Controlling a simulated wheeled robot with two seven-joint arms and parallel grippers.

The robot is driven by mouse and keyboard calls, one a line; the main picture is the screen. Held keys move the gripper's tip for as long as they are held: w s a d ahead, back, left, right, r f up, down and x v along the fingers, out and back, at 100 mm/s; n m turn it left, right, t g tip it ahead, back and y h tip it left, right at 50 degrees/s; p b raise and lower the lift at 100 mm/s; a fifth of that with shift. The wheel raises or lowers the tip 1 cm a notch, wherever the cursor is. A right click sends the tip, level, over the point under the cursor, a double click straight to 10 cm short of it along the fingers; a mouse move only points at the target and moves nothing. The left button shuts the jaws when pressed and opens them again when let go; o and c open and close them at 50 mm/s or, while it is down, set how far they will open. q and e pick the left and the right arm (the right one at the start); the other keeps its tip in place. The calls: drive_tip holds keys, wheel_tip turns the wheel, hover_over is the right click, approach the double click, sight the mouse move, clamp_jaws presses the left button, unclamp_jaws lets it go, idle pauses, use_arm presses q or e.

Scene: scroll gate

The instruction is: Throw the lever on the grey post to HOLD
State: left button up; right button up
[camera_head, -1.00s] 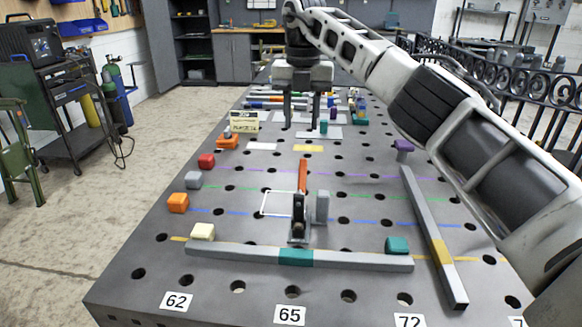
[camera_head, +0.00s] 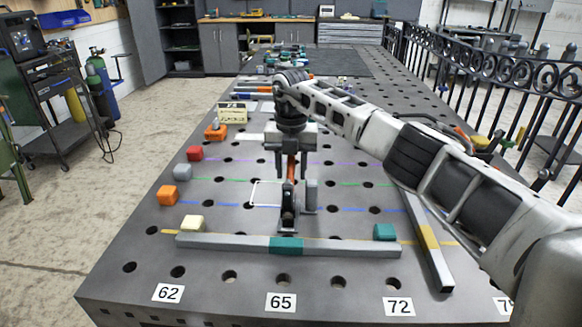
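The lever (camera_head: 290,168) has an orange-red handle that stands upright on a dark clamp-like base (camera_head: 288,208) in the middle of the table. A short grey post (camera_head: 311,195) stands just right of it. My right gripper (camera_head: 291,172) points down at the top of the lever, with its two dark fingers apart on either side of the handle. I cannot tell whether the fingers touch it. The upper end of the handle is partly hidden by the gripper. No HOLD marking is readable. My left gripper is not in view.
A grey bar with a teal band (camera_head: 220,242) lies along the front, and another with a yellow band (camera_head: 430,245) lies at the right. Coloured blocks, such as the orange one (camera_head: 168,196), line the left. A small sign (camera_head: 232,114) stands farther back.

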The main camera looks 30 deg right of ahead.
drive_tip(key=shift+f, duration=0.15)
clamp_jaws()
